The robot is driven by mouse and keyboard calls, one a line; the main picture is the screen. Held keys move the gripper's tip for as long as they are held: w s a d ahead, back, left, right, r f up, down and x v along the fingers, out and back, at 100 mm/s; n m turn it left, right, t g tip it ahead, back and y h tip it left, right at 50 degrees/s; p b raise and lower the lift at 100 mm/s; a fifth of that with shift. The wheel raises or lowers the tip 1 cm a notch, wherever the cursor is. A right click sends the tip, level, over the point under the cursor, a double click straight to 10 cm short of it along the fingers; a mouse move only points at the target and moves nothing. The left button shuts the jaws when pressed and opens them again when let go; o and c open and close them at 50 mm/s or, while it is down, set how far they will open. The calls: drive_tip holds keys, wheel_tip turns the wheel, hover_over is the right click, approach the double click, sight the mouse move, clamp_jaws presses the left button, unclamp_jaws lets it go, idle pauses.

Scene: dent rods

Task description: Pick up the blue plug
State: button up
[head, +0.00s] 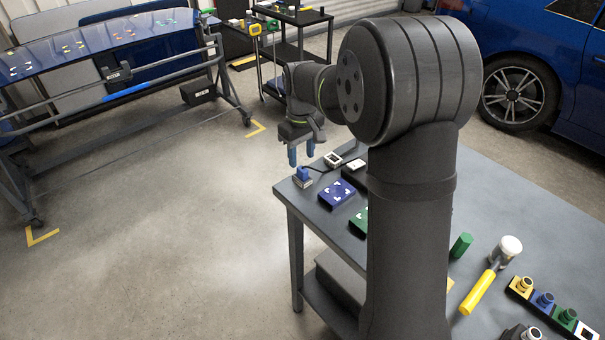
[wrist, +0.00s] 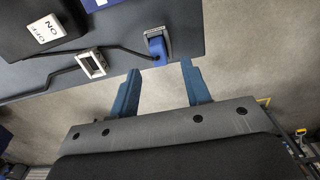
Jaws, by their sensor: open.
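The blue plug (head: 302,173) stands on a small pale grey block at the far left corner of the workbench. In the wrist view the blue plug (wrist: 157,50) sits against a grey metal-like piece (wrist: 158,34), and a black cord runs from it to the left. My gripper (head: 301,160) is just above the plug with its fingers spread. In the wrist view my gripper (wrist: 160,68) is open and empty, with the plug ahead of and between the two blue fingertips. The fingers do not appear to touch it.
The cord passes a white-framed piece (wrist: 90,63) beside a black box with an ON/OFF switch (wrist: 45,29). A yellow-handled mallet (head: 478,291) lies farther right. The bench edge is close.

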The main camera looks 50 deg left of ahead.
sight(301, 168)
drive_tip(key=f, duration=0.5)
drive_tip(key=shift+w+a, duration=0.1)
drive_tip(key=shift+a, duration=0.1)
drive_tip(key=shift+r, duration=0.1)
clamp_jaws()
drive_tip(key=shift+r, duration=0.1)
